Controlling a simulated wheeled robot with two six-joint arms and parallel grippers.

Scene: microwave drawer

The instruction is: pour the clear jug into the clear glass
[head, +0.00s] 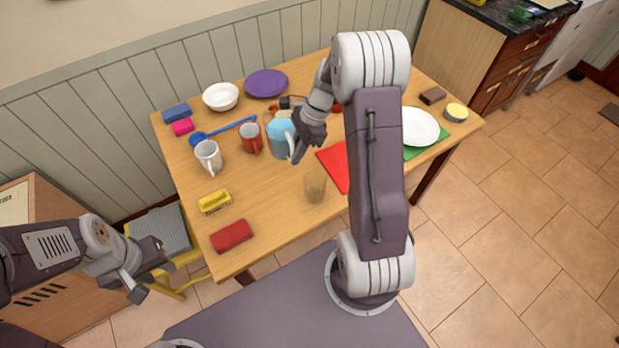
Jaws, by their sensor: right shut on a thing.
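The jug (279,140) looks light blue with a pale handle, in the middle of the head view over the back half of the table. My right gripper (296,150) is shut on it at its right side, by the handle. The jug looks roughly upright; I cannot tell whether its base is clear of the table. The clear glass (314,188) stands upright near the table's front edge, below and right of the jug, apart from it. My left gripper (151,277) is open and empty, off the table at lower left.
A red mug (250,139) and a white mug (208,157) stand left of the jug. A yellow item (214,202) and a red block (231,236) lie front left. My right arm hides part of the table.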

